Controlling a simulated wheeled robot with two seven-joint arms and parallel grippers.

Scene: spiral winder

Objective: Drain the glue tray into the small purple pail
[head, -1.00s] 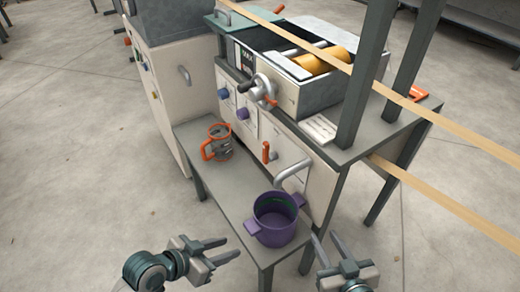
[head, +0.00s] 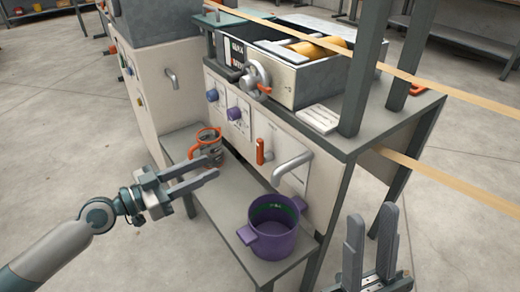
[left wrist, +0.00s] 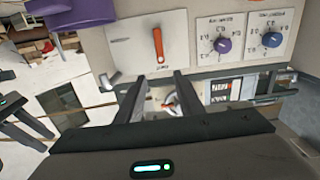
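The glue tray (head: 316,91) is a grey box on the machine's top, with yellow rollers (head: 318,47) in it. A bent grey drain spout (head: 292,166) comes out of the front panel, with an orange lever (head: 261,151) to its left. The lever also shows in the left wrist view (left wrist: 158,44), between and beyond the fingertips. The purple pail (head: 272,234) stands upright on the low shelf below the spout. My left gripper (head: 213,180) is open and empty, left of the pail and short of the lever. My right gripper (head: 372,235) is open and empty, right of the pail.
An orange-handled clear jug (head: 207,147) stands at the shelf's back left. A crank handwheel (head: 257,78) and blue and purple knobs (head: 235,113) are on the front. Frame posts (head: 366,60) and tan strips cross the right side.

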